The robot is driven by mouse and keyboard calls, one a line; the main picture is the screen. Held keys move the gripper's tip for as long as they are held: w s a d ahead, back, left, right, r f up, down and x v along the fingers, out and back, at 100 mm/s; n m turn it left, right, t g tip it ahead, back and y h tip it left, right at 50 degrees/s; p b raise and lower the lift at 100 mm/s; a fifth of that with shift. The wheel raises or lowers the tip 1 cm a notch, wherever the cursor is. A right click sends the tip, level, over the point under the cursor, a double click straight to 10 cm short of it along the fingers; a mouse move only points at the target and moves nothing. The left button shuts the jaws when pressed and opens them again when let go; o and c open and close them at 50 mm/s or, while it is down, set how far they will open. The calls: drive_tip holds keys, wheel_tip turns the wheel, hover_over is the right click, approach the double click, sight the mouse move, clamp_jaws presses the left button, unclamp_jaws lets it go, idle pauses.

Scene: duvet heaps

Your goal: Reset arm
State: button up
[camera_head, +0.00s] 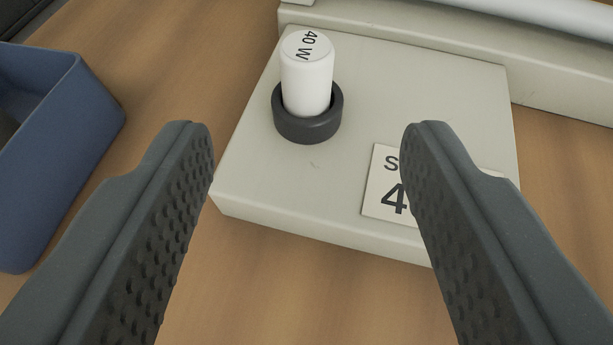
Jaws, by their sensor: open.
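My gripper (306,150) is open, with its two dark, dimpled fingers wide apart and nothing between them. Beyond the fingertips, a white cylinder (307,82) marked "40 W" stands upright in a dark ring-shaped socket (307,126). The socket sits on a pale grey-beige block (430,90). A white label (381,190) on the block shows an "S" and a "4"; the right finger hides the rest of it.
A blue open bin (70,130) stands at the left on the wooden surface (190,60). A pale raised ledge (420,32) with a light tube (550,14) runs behind the block. Bare wood shows between bin and block.

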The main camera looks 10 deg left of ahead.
drive_tip(key=shift+s+r, duration=0.2)
drive_tip(key=shift+s, duration=0.2)
drive_tip(key=shift+d, duration=0.1)
drive_tip(key=w+d+r+m+t+h, duration=0.1)
drive_tip(key=d+r, duration=0.2)
drive_tip(key=r, duration=0.9)
drive_tip(key=w+d+r+m+t, duration=0.1)
drive_tip(key=d+r, duration=0.3)
drive_tip(key=r, duration=0.8)
drive_tip(key=s+d+r, duration=0.3)
drive_tip(key=s+r, duration=0.1)
drive_tip(key=r, duration=0.3)
drive_tip(key=s+d+r+h, duration=0.1)
drive_tip(key=s+d+r, duration=0.3)
drive_tip(key=r, duration=0.4)
drive_tip(key=s+d+r+h, duration=0.1)
drive_tip(key=s+d+r, duration=0.2)
drive_tip(key=s+r, duration=0.2)
wheel_tip(320, 180, up, 3)
drive_tip(key=shift+d+f+m, duration=0.2)
drive_tip(key=shift+d+m, duration=0.05)
drive_tip(key=shift+m, duration=0.05)
